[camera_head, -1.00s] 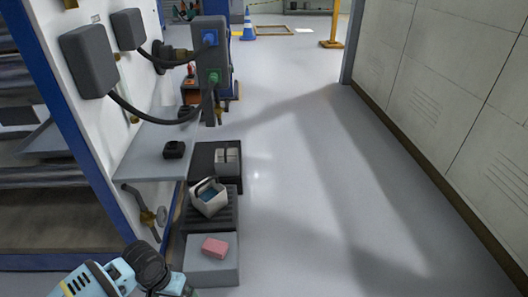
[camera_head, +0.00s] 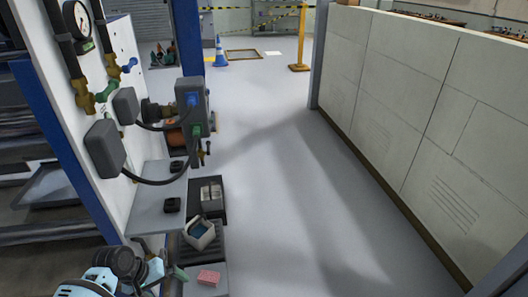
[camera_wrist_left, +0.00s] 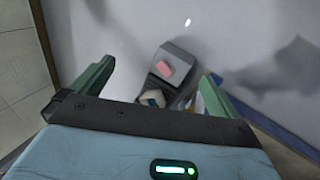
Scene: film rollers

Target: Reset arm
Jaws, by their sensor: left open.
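My left arm comes in at the lower left of the head view. My left gripper (camera_head: 172,279) is partly cut off there, beside the lowest grey step. In the left wrist view its two green fingers (camera_wrist_left: 155,85) stand wide apart with nothing between them. Beyond them, well away, are the pink block and the bucket. My right gripper is in neither view.
A pink block (camera_head: 208,277) lies on a grey step, with a white bucket (camera_head: 199,234) behind it. A wall panel (camera_head: 113,75) with grey boxes and cables stands at left. The floor (camera_head: 275,200) is clear up to the right wall (camera_head: 400,110).

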